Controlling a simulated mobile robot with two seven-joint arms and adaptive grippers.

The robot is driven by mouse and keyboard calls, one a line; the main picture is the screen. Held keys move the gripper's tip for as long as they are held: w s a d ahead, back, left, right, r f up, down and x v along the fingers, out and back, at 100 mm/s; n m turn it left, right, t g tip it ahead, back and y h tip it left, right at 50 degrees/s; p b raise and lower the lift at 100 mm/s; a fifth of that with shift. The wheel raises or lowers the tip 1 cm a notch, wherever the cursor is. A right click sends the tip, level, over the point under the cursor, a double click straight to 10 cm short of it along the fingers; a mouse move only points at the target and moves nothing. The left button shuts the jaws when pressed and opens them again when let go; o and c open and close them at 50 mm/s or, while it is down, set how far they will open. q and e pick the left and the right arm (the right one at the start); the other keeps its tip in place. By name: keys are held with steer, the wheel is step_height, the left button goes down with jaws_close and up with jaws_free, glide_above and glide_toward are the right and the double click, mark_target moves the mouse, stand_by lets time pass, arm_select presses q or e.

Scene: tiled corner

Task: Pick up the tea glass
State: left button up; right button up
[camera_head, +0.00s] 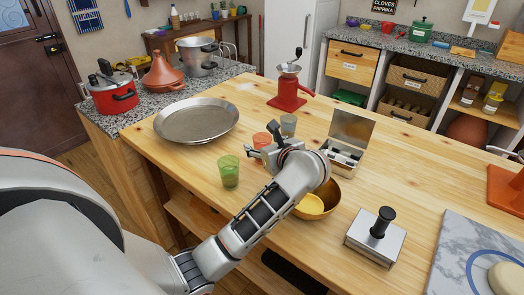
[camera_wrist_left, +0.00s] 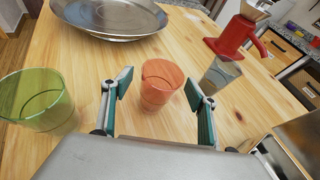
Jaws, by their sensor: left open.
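Three tumblers stand upright on the wooden table: a green glass (camera_head: 229,171), an orange-red glass (camera_head: 261,140) and a greyish glass (camera_head: 288,124). Which one is the tea glass I cannot tell by sight. My left gripper (camera_head: 262,150) is open and empty, low over the table beside the orange-red glass. In the left wrist view the orange-red glass (camera_wrist_left: 160,84) shows ahead between the two fingers, the green glass (camera_wrist_left: 38,100) to the left and the greyish glass (camera_wrist_left: 220,75) just right of the right finger. My right gripper is not in view.
A wide metal pan (camera_head: 197,121) lies behind the glasses. A red grinder (camera_head: 289,93) stands farther back. An open metal box (camera_head: 346,145) and a brass bowl (camera_head: 326,197) are close right of my left wrist. A metal press (camera_head: 376,238) stands at the front right.

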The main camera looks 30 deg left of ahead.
arm_select(q)
steer(key=shift+w+a+f, duration=0.2)
steer(key=shift+w+a, duration=0.05)
steer(key=shift+a, duration=0.05)
steer(key=c, duration=1.3)
